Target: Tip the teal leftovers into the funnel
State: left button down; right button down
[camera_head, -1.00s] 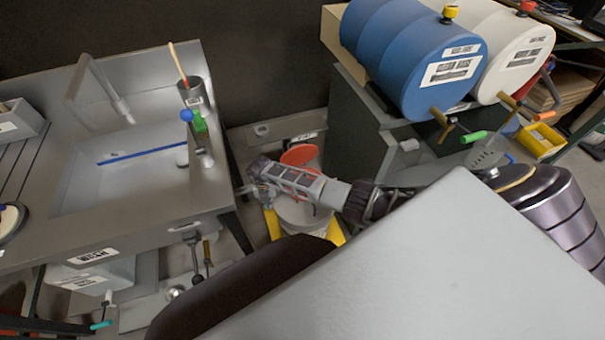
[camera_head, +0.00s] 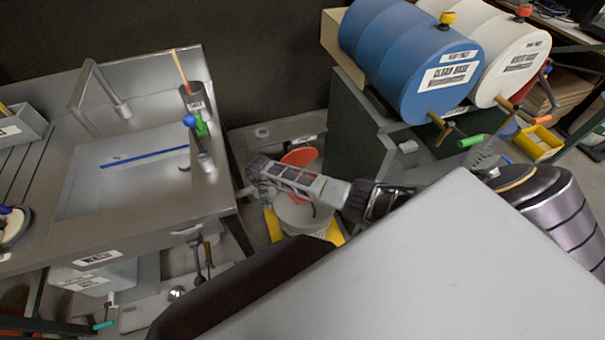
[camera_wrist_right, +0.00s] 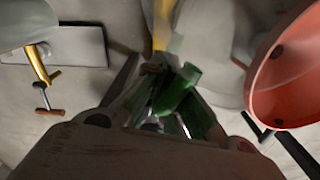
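The orange-red funnel (camera_head: 300,157) stands over a white bucket (camera_head: 292,216) on the floor, right of the sink. In the right wrist view the funnel (camera_wrist_right: 287,72) shows large at the right, its bowl partly cut off. My right gripper (camera_head: 258,180) is beside the funnel, on its left in the head view. In the right wrist view a dark green piece (camera_wrist_right: 177,90) shows between my right fingers; whether they grip it is unclear. I cannot make out any teal liquid or its container. My left gripper is not in view.
Blue (camera_head: 410,60) and white (camera_head: 515,60) drums lie at the back right.

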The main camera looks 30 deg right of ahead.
jog(key=shift+r+p, duration=1.2)
jog(key=shift+r, duration=0.3)
